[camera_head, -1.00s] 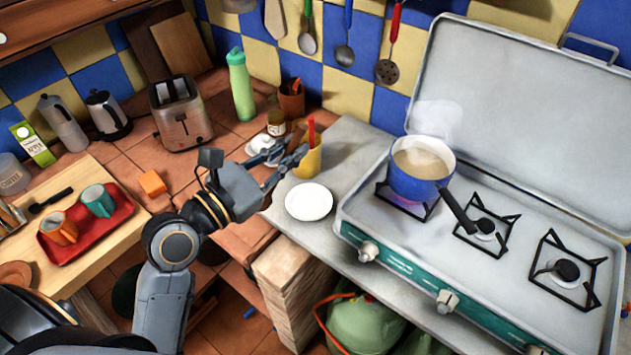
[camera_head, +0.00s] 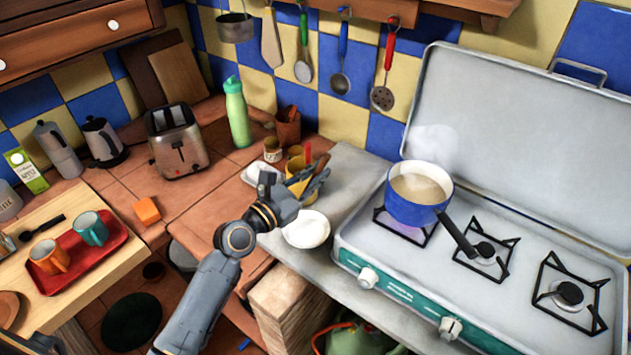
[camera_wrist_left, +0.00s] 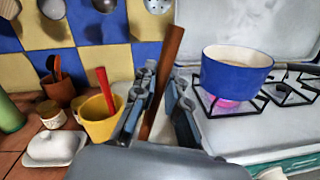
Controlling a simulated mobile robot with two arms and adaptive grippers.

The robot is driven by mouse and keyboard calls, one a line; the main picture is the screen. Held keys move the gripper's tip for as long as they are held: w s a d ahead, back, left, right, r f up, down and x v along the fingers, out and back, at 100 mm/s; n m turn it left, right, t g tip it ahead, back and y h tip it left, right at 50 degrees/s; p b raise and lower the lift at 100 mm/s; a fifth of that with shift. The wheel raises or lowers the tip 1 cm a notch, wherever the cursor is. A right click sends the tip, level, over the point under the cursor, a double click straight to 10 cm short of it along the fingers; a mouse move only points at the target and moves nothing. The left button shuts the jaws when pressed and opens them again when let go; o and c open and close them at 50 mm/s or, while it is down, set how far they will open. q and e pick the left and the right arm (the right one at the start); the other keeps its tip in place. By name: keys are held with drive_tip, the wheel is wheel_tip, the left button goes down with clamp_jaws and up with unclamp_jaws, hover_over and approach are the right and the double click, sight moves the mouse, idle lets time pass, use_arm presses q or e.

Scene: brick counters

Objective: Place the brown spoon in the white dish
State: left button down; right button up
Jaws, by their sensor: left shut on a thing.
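My left gripper (camera_head: 300,188) is shut on the brown spoon (camera_head: 321,162) and holds it above the counter by the stove. In the left wrist view the spoon (camera_wrist_left: 168,65) stands tilted between the fingers (camera_wrist_left: 158,88), and its lower end is hidden by the gripper. The white dish (camera_head: 306,230) is a round shallow plate on the grey counter, just below the gripper in the head view. The arm partly overlaps the dish's left edge. I see nothing in the dish. My right gripper is not in view.
A yellow cup (camera_wrist_left: 101,119) with a red-handled utensil stands left of the gripper. A white butter dish (camera_wrist_left: 55,148) is beside it. A blue pot (camera_head: 418,198) steams on the stove to the right, its black handle (camera_head: 457,233) sticking out forward.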

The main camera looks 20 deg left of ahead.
use_arm(q)
drive_tip(key=shift+f, duration=0.8)
drive_tip(key=shift+f+b, duration=0.2)
drive_tip(key=shift+b, duration=0.1)
drive_tip(key=c, duration=1.4)
unclamp_jaws()
drive_tip(key=shift+r, duration=0.1)
drive_tip(key=shift+s+r, duration=0.1)
drive_tip(key=shift+b+v, duration=1.35)
drive_tip(key=shift+v, duration=4.65)
